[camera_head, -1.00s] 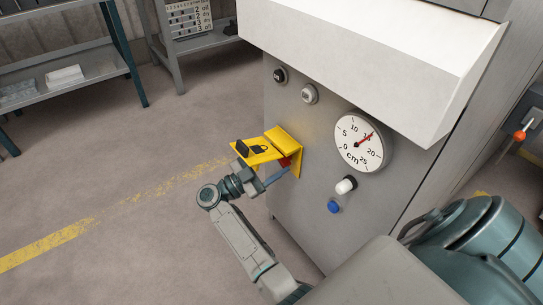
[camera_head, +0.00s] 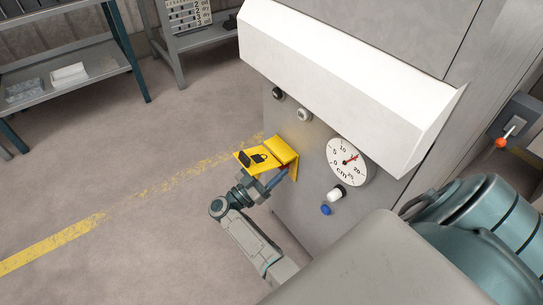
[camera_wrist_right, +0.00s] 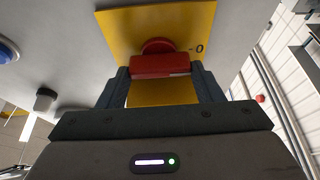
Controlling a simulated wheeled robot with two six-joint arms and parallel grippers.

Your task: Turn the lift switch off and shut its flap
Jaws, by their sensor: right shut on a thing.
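The yellow flap (camera_head: 252,158) with a padlock symbol stands raised, sticking out from the grey machine's front. Its yellow backplate (camera_wrist_right: 190,25) fills the top of the right wrist view, with a "0" mark right of the switch. The red lift switch (camera_wrist_right: 160,66) has a bar handle lying level across that view. My right gripper (camera_wrist_right: 165,78) is shut on this handle, one finger at each end. In the head view my right gripper (camera_head: 279,178) is under the raised flap, which hides most of the switch. My left gripper is not in view.
A round cm gauge (camera_head: 347,163) with a red needle is right of the flap. White (camera_head: 335,195) and blue (camera_head: 326,210) buttons sit below it. Two knobs are above the flap. The white hood (camera_head: 350,80) overhangs the panel. Open floor lies left of the machine.

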